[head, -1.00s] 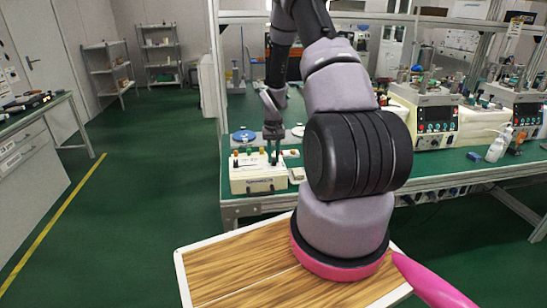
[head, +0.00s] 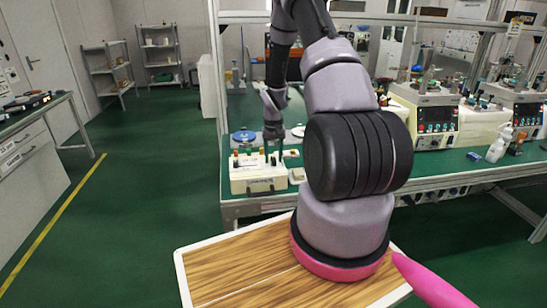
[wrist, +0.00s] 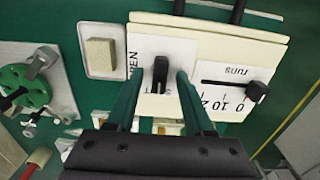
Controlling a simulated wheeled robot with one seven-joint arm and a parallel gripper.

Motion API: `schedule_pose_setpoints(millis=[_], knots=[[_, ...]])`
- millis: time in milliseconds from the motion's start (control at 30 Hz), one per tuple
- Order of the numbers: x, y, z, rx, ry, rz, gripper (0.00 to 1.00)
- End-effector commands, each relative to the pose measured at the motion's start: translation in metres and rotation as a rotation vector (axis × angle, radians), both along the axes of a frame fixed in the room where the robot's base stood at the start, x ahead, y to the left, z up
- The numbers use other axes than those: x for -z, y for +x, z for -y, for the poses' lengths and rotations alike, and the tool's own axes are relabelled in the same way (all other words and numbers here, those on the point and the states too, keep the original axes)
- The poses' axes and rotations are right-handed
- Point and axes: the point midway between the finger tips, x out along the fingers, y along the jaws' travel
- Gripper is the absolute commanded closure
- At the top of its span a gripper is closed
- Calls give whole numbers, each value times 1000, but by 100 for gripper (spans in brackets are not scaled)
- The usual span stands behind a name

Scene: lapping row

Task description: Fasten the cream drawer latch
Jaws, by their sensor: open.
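The cream unit (head: 258,181) stands at the near left end of the green bench in the head view. In the wrist view its white face (wrist: 205,62) carries a black latch lever (wrist: 160,72), with lettering ending in "EN" to its left and partly hidden lettering below it. My gripper (wrist: 160,80) is open, with one dark green finger on each side of the lever. I cannot tell whether either finger touches it. In the head view my gripper (head: 272,150) is over the unit.
A black slider knob (wrist: 257,91) on a numbered scale marked "runs" is right of the lever. A small tray (wrist: 103,67) with a tan block and a green round fixture (wrist: 24,90) are to the left. Instruments (head: 433,115) stand along the bench to the right.

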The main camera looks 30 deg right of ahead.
Motion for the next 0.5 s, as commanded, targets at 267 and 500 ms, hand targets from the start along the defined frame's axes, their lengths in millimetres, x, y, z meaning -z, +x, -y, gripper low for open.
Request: schedule_pose_setpoints(millis=[267,500], knots=[[-41,1,1,1,-1,5,48],[-86,1,0,0,-1,4,48]])
